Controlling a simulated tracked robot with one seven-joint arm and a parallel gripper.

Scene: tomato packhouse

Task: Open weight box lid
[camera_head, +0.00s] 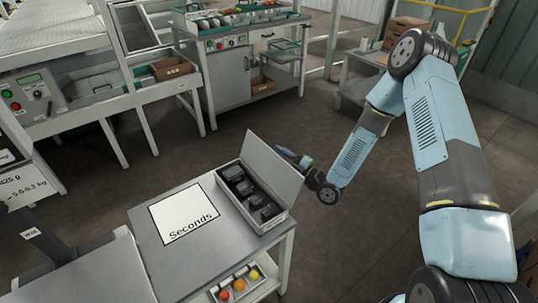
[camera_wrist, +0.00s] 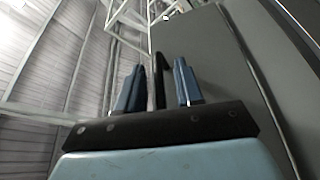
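The weight box (camera_head: 274,223) stands on the small grey table, with several black weights (camera_head: 251,196) inside. Its grey lid (camera_head: 272,163) is raised on the box's right side, steeply tilted, and the inside is exposed. My gripper (camera_head: 291,156) is at the lid's outer, right side near its upper edge. In the wrist view my gripper (camera_wrist: 160,85) has its two blue fingers apart, with a thin black bar (camera_wrist: 159,82) between them and visible gaps on both sides. A broad grey panel, apparently the lid (camera_wrist: 215,65), fills the right of that view. Whether anything touches the lid is unclear.
A white sheet marked "Seconds" (camera_head: 185,214) lies left of the box. A tray with coloured tomatoes (camera_head: 228,296) sits below the tabletop. A sorting bench with controls (camera_head: 32,92) and a cabinet (camera_head: 228,78) stand behind. The floor right of the table is clear.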

